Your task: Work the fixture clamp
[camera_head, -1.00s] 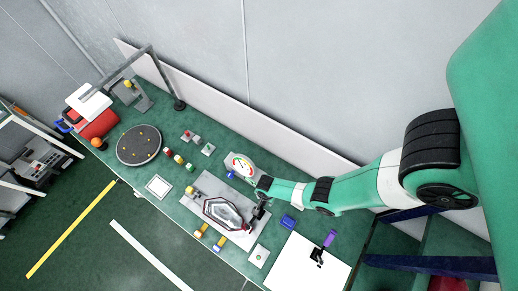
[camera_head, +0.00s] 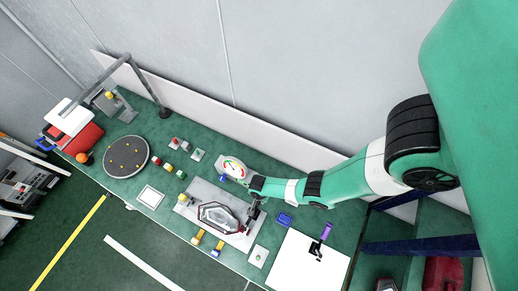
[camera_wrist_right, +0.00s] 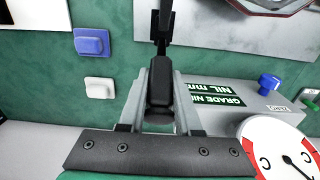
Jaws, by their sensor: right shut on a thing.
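The grey fixture plate (camera_head: 236,241) lies on the green bench with a tail lamp (camera_head: 220,216) on it. A dark clamp (camera_head: 249,222) stands at the plate's right end, partly hidden by my right gripper (camera_head: 254,208). In the right wrist view, the gripper's fingers (camera_wrist_right: 159,80) are shut on the black clamp handle (camera_wrist_right: 161,100), whose dark arm runs up toward the plate. The lamp's edge (camera_wrist_right: 275,5) shows at the top right there. Whether the clamp presses on the lamp is too small to tell. My left gripper is out of view.
A dial gauge (camera_head: 233,168) on a grey block stands close behind the gripper. A blue block (camera_head: 284,219) and a white sheet with a purple-handled tool (camera_head: 325,232) lie to the right. A round turntable (camera_head: 126,157) and several coloured buttons are at left.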

